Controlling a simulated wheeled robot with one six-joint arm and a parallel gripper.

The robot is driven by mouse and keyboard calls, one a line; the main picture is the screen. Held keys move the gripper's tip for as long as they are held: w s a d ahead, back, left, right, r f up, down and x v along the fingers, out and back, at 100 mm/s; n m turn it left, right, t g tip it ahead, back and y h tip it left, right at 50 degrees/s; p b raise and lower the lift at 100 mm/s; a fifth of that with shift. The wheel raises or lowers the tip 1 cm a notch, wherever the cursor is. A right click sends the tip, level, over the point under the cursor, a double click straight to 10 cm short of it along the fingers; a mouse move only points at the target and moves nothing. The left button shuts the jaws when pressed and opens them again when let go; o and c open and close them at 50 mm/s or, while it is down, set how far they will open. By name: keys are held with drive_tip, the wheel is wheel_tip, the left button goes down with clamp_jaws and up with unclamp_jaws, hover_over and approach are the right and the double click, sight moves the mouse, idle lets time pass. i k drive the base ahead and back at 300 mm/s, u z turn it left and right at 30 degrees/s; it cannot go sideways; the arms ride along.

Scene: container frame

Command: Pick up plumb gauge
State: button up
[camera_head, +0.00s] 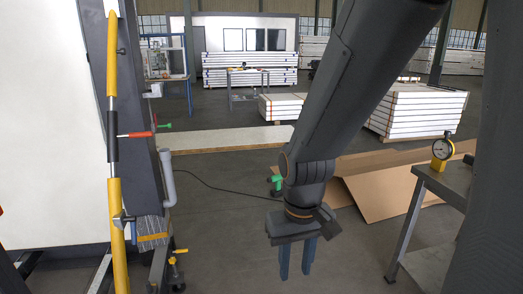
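A yellow gauge with a round white dial (443,149), which looks like the plumb gauge, stands upright on the corner of the grey metal table (459,181) at the right. My gripper (296,262) hangs pointing down at the lower middle, well to the left of the gauge and apart from it. Its two bluish fingers are parallel with a gap between them. Nothing is held between them.
Brown cardboard sheets (380,192) lie on the floor behind my gripper. A tall yellow and black pole (113,150) stands at the left before a white panel (48,120). Stacked white panels (416,108) are farther back. Floor between gripper and table is clear.

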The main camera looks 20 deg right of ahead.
sight(443, 149)
drive_tip(key=z, duration=0.35)
drive_tip(key=i, duration=1.55)
drive_tip(key=z, duration=1.55)
drive_tip(key=i, duration=1.1)
drive_tip(key=z, duration=0.85)
